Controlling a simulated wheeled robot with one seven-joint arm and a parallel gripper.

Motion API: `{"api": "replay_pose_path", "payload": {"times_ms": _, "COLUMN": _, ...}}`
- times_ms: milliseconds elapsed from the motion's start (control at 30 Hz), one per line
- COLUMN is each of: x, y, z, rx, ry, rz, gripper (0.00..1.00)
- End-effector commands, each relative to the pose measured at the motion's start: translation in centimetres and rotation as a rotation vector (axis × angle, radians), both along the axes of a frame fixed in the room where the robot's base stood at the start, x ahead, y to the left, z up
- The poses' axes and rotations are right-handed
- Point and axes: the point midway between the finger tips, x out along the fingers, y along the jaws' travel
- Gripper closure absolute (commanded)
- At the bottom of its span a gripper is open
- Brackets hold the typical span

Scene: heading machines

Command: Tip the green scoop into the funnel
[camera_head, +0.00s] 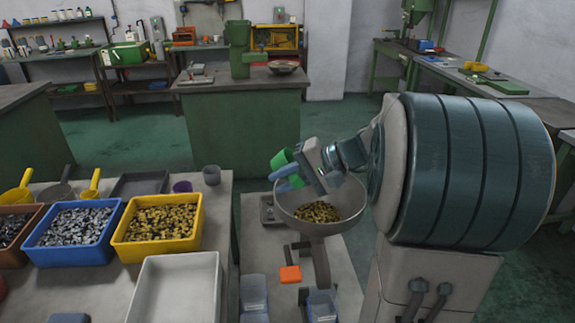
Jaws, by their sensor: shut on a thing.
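The green scoop (283,161) is held over the left rim of the funnel. My gripper (298,176) is shut on it, with blue fingers near its handle. The scoop looks tilted, but its inside and contents are hidden from this view. The funnel (338,223) is a wide grey bowl on a stand, and brass-coloured pieces (319,211) lie in it.
A yellow bin (127,252) of brass-coloured pieces, a blue bin (34,255) of grey pieces and an empty white tray (150,307) stand on the left table. An orange block (290,274) and clear cups (253,292) are below the funnel.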

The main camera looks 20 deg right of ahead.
Motion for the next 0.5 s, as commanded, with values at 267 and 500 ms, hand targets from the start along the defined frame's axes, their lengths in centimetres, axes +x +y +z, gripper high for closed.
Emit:
{"api": "replay_pose_path", "payload": {"times_ms": 267, "x": 0.11, "y": 0.36, "z": 0.75, "rx": -0.151, "ry": 0.072, "rz": 0.002, "gripper": 1.00}}
{"api": "replay_pose_path", "payload": {"times_ms": 500, "x": 0.25, "y": 0.70, "z": 0.57, "rx": -0.314, "ry": 0.150, "rz": 0.005, "gripper": 1.00}}
